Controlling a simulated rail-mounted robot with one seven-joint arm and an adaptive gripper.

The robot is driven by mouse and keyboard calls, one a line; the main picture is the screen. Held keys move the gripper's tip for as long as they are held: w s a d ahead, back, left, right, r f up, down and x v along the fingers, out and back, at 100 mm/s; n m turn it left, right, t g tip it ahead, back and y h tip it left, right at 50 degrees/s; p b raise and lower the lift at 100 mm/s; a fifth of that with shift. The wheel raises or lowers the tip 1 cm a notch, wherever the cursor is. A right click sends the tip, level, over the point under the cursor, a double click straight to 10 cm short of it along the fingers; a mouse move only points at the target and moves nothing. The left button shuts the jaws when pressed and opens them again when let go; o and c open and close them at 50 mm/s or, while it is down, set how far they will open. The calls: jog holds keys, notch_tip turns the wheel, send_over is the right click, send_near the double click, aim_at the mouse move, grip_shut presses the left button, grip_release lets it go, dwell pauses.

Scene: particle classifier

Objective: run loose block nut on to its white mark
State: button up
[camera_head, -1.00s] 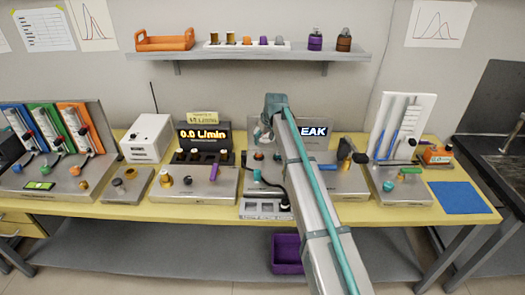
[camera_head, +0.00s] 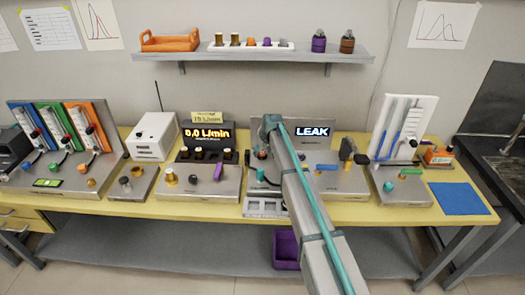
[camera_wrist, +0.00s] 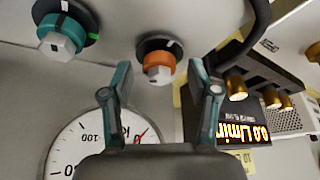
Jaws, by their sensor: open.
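My gripper (camera_wrist: 160,82) is open in the wrist view, one finger on each side below the orange nut. The orange nut (camera_wrist: 158,66) has a pale square end and sits against a black collar with a white mark. The fingertips are near it; I cannot tell whether they touch. A teal nut (camera_wrist: 62,42) with a pale end sits on another black collar at upper left, with white and green marks. I cannot tell which nut is loose.
A round dial gauge (camera_wrist: 95,145) lies at lower left in the wrist view. The lit flow display (camera_wrist: 240,133) and a black cable (camera_wrist: 250,40) are at right. Stations with knobs crowd the bench; a blue mat (camera_head: 459,198) lies clear at right.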

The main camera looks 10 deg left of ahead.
grip_shut()
jog(key=shift+m+b, duration=0.4)
jog(key=m+h+b, duration=0.1)
jog(key=m+b, duration=0.2)
jog(key=shift+a+f+m+t+h, duration=0.2)
jog(key=shift+m+t+h, duration=0.1)
jog(key=shift+t+h, duration=0.1)
jog(key=m+h+b, duration=0.1)
jog(key=m, duration=0.1)
jog(key=m+h+b, duration=0.1)
jog(key=m+b, duration=0.1)
jog(key=m, duration=0.1)
jog(key=shift+a+r, duration=0.1)
jog(key=shift+a, duration=0.05)
jog(key=m+h+b, duration=0.1)
jog(key=m, duration=0.2)
jog(key=m+g+h+b, duration=0.1)
jog(key=m+b, duration=0.1)
jog(key=shift+w+a+m, duration=0.15)
jog(key=shift+w+m, duration=0.05)
jog(key=shift+m, duration=0.2)
jog(key=m+g+b, duration=0.1)
jog(key=m, duration=0.1)
jog(key=m+h+b, duration=0.1)
jog(key=m, duration=0.2)
jog(key=shift+w+r+g, duration=0.1)
jog(key=shift+r+g, duration=0.1)
jog(key=shift+g, duration=0.2)
jog(key=shift+m, duration=0.3)
